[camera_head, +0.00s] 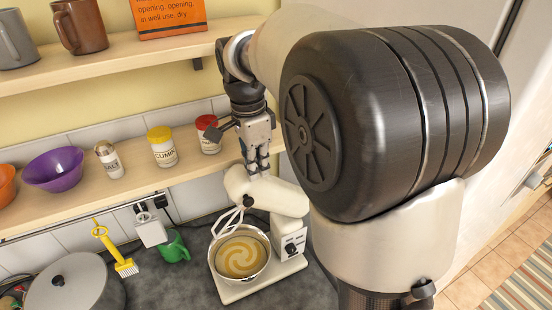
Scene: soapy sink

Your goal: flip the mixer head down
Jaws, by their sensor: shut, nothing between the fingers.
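The cream stand mixer stands on the dark counter. Its mixer head (262,191) is tilted, with the wire whisk (228,221) hanging at its left end over the bowl. The metal bowl (216,262) sits on the mixer base (262,284) and holds a yellow swirled mix. My gripper (257,170) is shut and empty, pointing down at the upper side of the mixer head. I cannot tell whether the fingertips touch it. My arm hides part of the area to the right of the mixer.
A shelf (85,206) behind the mixer carries a red-lidded jar (209,140), a cumin jar (163,149), a salt shaker (108,160) and a purple bowl (54,169). A green mug (174,247) and a lidded pot (75,285) stand left of the mixer.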

